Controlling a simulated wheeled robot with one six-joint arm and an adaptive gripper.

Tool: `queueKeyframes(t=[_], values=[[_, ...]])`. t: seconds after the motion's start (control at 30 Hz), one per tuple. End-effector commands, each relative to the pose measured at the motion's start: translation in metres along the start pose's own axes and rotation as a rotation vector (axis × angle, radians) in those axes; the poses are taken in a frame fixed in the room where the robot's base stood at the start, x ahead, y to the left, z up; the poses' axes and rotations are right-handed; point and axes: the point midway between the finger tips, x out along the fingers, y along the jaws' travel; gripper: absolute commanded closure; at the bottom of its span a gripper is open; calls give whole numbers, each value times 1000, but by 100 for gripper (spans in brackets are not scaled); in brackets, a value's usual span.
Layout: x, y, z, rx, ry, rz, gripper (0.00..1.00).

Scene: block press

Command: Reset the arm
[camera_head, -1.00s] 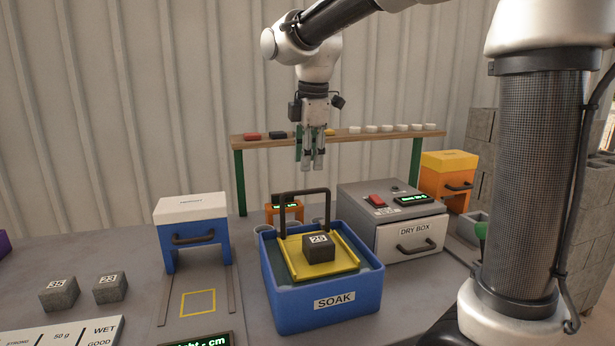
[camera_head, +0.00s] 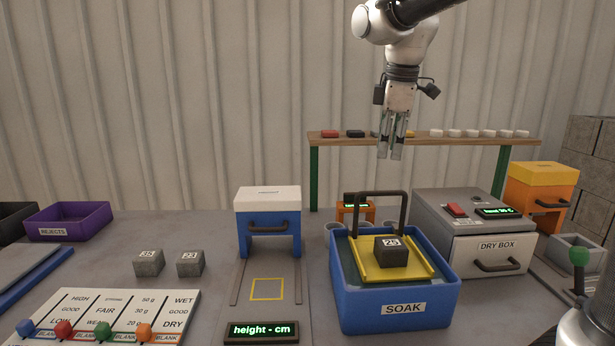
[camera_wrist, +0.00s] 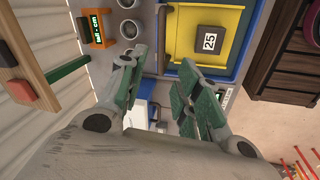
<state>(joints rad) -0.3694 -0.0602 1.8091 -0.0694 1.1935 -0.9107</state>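My gripper (camera_head: 390,152) hangs pointing down above the back of the table, in front of the shelf. In the head view its two fingers are a little apart. The wrist view shows the gripper (camera_wrist: 160,92) with a gap between its green-lined fingers and nothing held. Block 25 (camera_head: 391,254) sits on the yellow tray (camera_head: 428,268) of the blue SOAK tub (camera_head: 400,308), below and apart from the gripper. The block also shows in the wrist view (camera_wrist: 208,42). Blocks 35 (camera_head: 149,264) and 23 (camera_head: 190,265) stand on the table at the left.
A blue height gauge (camera_head: 268,235) stands left of the tub. The grey DRY BOX (camera_head: 490,255) is right of it, with an orange unit (camera_head: 540,190) behind. The shelf (camera_head: 450,140) holds small pieces. A purple REJECTS bin (camera_head: 68,222) is at far left.

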Motion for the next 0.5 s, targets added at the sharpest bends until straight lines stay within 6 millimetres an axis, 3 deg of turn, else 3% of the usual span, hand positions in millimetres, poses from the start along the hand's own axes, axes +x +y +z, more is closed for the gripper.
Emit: queueKeyframes(t=[0.03,0.17,0.5], values=[[13,-8,4,82,-8,-17,67],[31,-39,28,366,-8,-31,67],[56,-158,158,1121,50,11,67]])
